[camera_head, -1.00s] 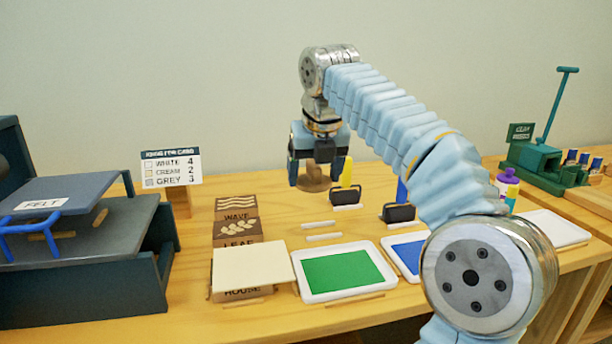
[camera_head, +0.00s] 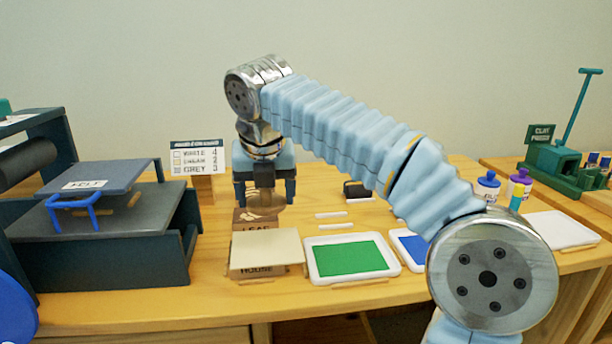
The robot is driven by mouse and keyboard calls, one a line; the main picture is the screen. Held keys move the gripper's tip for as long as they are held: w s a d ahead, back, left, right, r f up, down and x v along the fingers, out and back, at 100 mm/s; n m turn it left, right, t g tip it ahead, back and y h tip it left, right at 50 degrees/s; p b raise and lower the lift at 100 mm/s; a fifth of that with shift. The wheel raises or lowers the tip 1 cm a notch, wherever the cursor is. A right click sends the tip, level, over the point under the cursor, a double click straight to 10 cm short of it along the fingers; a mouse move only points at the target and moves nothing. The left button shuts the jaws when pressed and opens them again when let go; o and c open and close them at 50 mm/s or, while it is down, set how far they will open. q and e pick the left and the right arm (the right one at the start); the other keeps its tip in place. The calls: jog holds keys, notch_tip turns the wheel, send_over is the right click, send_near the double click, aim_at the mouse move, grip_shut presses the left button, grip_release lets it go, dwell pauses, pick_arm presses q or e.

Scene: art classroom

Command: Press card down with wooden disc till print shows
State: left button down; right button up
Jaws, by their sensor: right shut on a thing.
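A cream card (camera_head: 266,246) lies flat on top of the wooden HOUSE block (camera_head: 258,271), covering most of its upper face. My right gripper (camera_head: 265,194) points down and is shut on the wooden disc (camera_head: 267,200), a brown round piece seen between its fingers. In the picture the disc is just behind and above the card's back edge, in front of the WAVE block. It appears raised off the card. No print shows on the card's visible face. My left gripper is not in view.
Behind the card is the LEAF block (camera_head: 254,228), partly hidden. A green ink tray (camera_head: 398,262) sits right of the card, a blue one (camera_head: 394,239) beyond it. A dark press (camera_head: 100,262) stands at left. A paper-count sign (camera_head: 196,160) stands behind.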

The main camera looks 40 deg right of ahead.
aim_at(252, 210)
jog(key=a, duration=0.3)
jog(key=shift+s+f, duration=0.15)
jog(key=shift+s, duration=0.15)
jog(key=shift+a+f, duration=0.15)
jog(key=shift+f, duration=0.5)
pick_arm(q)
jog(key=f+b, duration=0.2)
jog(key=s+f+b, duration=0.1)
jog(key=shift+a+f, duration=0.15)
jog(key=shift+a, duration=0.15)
pick_arm(e)
notch_tip(252, 210, down, 5)
jog(key=shift+r, duration=0.15)
pick_arm(q)
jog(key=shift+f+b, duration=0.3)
jog(key=shift+b, duration=0.2)
pick_arm(e)
jog(key=shift+f, duration=0.55)
